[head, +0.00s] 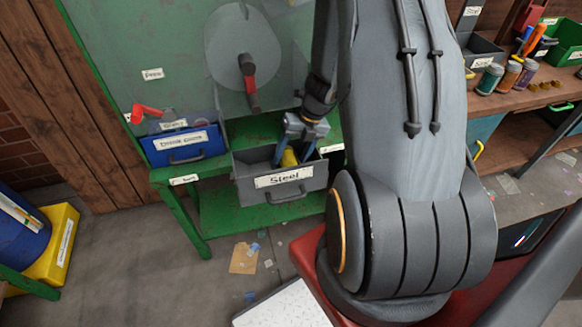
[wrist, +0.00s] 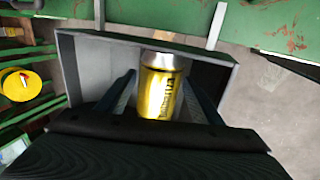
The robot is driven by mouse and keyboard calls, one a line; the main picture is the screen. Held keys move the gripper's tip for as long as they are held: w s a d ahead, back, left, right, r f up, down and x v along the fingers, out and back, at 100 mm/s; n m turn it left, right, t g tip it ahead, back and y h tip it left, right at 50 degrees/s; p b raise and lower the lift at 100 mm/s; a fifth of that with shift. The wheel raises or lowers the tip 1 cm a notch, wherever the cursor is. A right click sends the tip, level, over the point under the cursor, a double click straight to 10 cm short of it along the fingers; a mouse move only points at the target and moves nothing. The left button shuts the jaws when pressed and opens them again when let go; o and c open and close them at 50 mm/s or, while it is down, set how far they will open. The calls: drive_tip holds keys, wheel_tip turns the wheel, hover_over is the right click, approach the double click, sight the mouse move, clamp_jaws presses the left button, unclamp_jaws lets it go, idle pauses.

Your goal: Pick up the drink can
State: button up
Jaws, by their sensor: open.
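A yellow drink can (wrist: 160,92) with a silver top and dark lettering is in a grey bin. In the head view the can (head: 289,158) shows only in part, between my fingers. The grey bin (head: 281,193) carries a label reading "Steel"; its rim also shows in the wrist view (wrist: 150,40). My gripper (head: 297,146) points down into this bin. In the wrist view my gripper (wrist: 160,98) is open, with one finger on each side of the can. Gaps show between the fingers and the can. The can's lower end is hidden by my gripper body.
A blue labelled bin (head: 187,147) with red items stands left of the grey bin on the green bench (head: 220,208). A yellow container (head: 62,245) is at far left. Jars (head: 508,75) and more bins stand at the right. Paper scraps lie on the floor.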

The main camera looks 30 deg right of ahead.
drive_tip(key=c, duration=0.8)
drive_tip(key=shift+r, duration=0.1)
